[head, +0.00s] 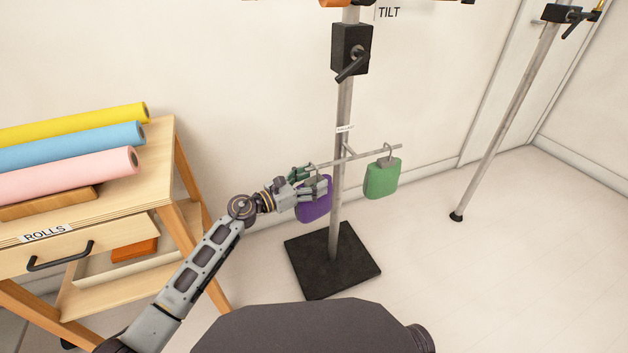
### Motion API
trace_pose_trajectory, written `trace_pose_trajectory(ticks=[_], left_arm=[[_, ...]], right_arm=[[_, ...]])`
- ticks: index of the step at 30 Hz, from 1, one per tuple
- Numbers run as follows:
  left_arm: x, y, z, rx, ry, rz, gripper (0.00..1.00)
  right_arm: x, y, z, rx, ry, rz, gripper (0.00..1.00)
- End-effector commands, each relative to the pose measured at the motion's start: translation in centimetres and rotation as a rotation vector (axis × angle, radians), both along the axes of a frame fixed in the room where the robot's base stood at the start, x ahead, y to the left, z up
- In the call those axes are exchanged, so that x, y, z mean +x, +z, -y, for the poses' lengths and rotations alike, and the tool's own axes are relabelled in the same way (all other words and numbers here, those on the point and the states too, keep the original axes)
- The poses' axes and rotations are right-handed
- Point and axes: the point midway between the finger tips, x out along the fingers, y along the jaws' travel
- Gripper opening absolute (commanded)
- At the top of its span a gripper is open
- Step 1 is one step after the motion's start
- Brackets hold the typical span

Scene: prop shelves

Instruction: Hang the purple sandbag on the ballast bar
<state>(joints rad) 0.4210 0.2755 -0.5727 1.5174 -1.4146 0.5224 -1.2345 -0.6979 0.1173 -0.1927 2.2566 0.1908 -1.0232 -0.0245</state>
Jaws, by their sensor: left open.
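The purple sandbag (315,210) is at the left end of the thin grey ballast bar (366,154), which crosses the upright pole. My left gripper (322,188) is open at the bag's top, with its fingers in front of the bag's upper part. The fingers hide the bag's hook, so I cannot tell whether it is over the bar. A green sandbag (382,179) hangs by its hook near the bar's right end. My right gripper is not in view.
The pole (341,203) stands on a square black base (333,261). A wooden cart (101,223) with yellow, blue and pink rolls is at the left. A second pole (500,132) stands at the right. Floor between the poles is clear.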

Motion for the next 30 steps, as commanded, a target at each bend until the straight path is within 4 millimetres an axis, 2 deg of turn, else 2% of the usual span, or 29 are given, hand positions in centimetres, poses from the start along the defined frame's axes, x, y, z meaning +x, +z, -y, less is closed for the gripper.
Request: trace_pose_trajectory(ticks=[24,30], left_arm=[[-4.7,0.1,-7.9,-0.002,0.000,0.001,0.70],[-5.4,0.2,-9.2,-0.003,0.000,0.003,0.70]], right_arm=[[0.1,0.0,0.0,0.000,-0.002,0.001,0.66],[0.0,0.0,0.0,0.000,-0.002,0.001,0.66]])
